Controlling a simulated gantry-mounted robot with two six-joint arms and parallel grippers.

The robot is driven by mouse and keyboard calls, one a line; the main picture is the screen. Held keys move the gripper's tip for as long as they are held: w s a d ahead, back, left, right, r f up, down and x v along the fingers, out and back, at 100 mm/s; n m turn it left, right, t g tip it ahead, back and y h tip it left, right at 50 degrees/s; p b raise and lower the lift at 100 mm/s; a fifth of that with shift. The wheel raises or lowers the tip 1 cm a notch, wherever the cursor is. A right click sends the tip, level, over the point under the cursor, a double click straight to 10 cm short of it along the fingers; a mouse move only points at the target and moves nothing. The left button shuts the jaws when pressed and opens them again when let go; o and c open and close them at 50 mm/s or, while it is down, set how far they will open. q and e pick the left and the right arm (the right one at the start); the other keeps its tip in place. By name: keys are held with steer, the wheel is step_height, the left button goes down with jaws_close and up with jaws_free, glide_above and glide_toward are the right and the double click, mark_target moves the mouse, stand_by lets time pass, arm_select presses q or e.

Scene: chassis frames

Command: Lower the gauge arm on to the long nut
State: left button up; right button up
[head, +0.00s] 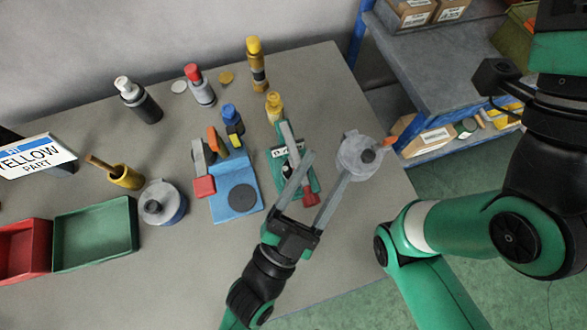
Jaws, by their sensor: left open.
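A green base plate (279,161) lies on the table with a grey bar (288,133) angled over it and a red end piece (311,198) at its near edge; this looks like the gauge and its arm. My left gripper (329,165) is open above the plate's right side. Its left finger crosses in front of the plate and hides part of it. I see nothing held between the fingers. I cannot pick out the long nut. A blue plate (223,204) with a dark disc and a grey bar ending in a red block (204,187) lies to the left.
A grey lidded pot (355,158) stands close to my left gripper's right finger. Another pot (162,205), a yellow cup (126,177), a green tray (95,233) and a red tray (24,249) are at left. Bottles stand at the back. A shelf (440,80) is right.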

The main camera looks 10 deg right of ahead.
arm_select(q)
steer(key=b+v, duration=0.4)
steer(key=v, duration=0.6)
steer(key=shift+s+a, duration=0.1)
